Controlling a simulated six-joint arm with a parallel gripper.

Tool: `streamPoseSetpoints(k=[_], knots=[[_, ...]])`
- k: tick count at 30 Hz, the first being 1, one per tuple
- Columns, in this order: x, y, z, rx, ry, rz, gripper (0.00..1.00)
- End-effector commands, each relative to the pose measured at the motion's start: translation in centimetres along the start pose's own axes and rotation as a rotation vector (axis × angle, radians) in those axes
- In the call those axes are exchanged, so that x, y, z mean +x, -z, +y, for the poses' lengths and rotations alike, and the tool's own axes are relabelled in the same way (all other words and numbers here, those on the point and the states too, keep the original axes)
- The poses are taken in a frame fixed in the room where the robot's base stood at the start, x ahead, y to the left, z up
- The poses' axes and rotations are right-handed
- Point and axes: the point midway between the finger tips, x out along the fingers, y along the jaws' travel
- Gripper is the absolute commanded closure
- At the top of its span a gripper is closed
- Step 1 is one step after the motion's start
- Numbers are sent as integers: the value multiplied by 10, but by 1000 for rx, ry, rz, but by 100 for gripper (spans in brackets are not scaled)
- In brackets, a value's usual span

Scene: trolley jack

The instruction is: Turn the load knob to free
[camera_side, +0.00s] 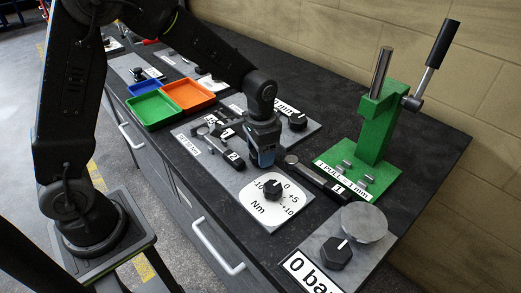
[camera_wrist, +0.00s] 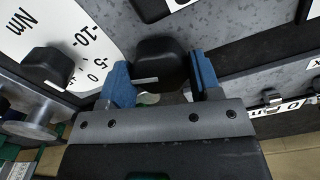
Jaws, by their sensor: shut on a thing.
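My gripper (camera_wrist: 162,78) has its two blue fingers on either side of a black knob (camera_wrist: 158,55) in the wrist view. It is shut on this knob, whose short white pointer mark lies almost level in the picture. No label that names the knob as the load knob can be read. In the side view my gripper (camera_side: 264,153) points down at the panel behind the Nm dial, and it hides the held knob there.
The white Nm dial (camera_side: 266,208) with its own black knob (camera_side: 273,188) is close by. A tool marked 1 (camera_side: 320,178) lies to the right, before the green press (camera_side: 375,130). A 0 bar knob (camera_side: 335,254) is at the front. Green (camera_side: 153,112) and orange (camera_side: 188,96) trays stand behind left.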

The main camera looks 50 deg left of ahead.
Motion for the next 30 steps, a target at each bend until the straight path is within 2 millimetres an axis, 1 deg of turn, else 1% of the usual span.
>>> streamPoseSetpoints(k=[9, 18, 24, 30], knots=[[0, 0, 0, -299, 0, 0, 66], [0, 0, 0, -555, 0, 1, 66], [-1, 0, 0, -678, 0, 1, 66], [-1, 0, 0, -753, 0, 1, 66]])
